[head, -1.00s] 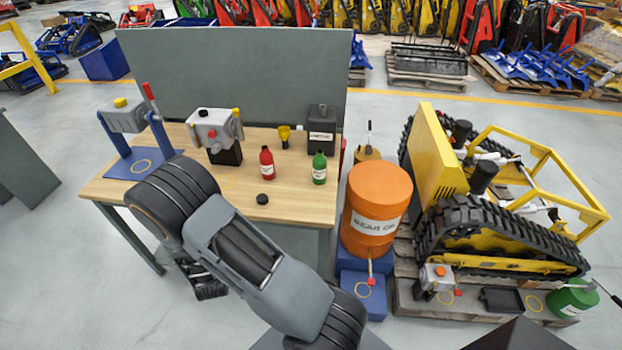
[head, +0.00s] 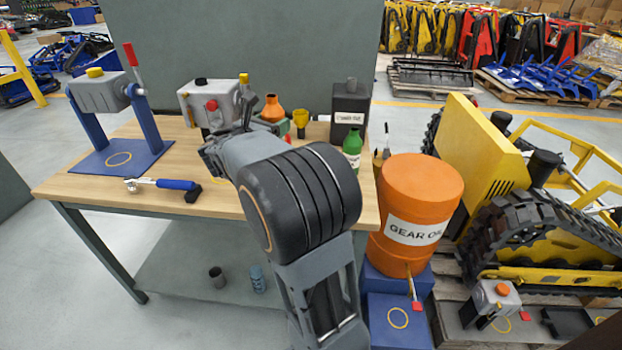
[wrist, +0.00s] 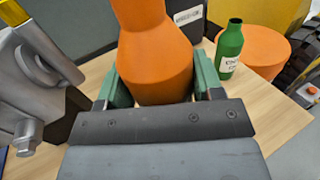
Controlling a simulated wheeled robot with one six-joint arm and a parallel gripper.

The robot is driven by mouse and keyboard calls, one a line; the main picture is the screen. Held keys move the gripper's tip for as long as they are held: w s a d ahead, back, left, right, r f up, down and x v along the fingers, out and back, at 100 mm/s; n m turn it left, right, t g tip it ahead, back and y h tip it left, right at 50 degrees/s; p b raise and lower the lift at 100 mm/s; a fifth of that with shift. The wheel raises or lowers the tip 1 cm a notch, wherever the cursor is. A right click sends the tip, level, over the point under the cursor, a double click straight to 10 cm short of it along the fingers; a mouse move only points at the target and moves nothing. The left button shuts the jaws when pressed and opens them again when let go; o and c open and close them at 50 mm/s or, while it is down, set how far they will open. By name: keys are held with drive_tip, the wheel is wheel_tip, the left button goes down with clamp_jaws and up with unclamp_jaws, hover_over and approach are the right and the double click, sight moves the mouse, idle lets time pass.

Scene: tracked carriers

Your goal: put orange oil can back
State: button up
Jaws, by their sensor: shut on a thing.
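The orange oil can (head: 273,108) is between the green-padded fingers of my gripper (head: 270,124), over the back part of the workbench (head: 205,202). In the wrist view the orange oil can (wrist: 153,60) fills the space between the two fingers of my gripper (wrist: 160,82), which is shut on it. The can looks roughly upright, with its narrow neck upward. Its lower part is hidden by my gripper, so I cannot tell whether it touches the bench.
A yellow funnel (head: 301,117), a green bottle (head: 352,148) and a dark can (head: 350,110) stand near the gripper. A grey device (head: 207,100) is to its left. A blue-handled tool (head: 165,184) lies at front left. An orange gear oil drum (head: 412,215) stands right.

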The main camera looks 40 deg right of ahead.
drive_tip(key=shift+s+d, duration=0.1)
drive_tip(key=shift+d, duration=0.35)
drive_tip(key=d+f+b, duration=0.1)
drive_tip(key=d+f, duration=0.3)
drive_tip(key=s+d+f+b, duration=0.1)
drive_tip(key=d+f, duration=0.3)
drive_tip(key=d, duration=0.1)
drive_tip(key=d+f+b, duration=0.2)
drive_tip(key=d+f, duration=0.2)
drive_tip(key=shift+s+d+f, duration=0.15)
drive_tip(key=shift+s+d, duration=0.1)
drive_tip(key=shift+d, duration=0.05)
drive_tip(key=shift+f, duration=0.15)
drive_tip(key=shift+f, duration=0.15)
drive_tip(key=o, duration=1.1)
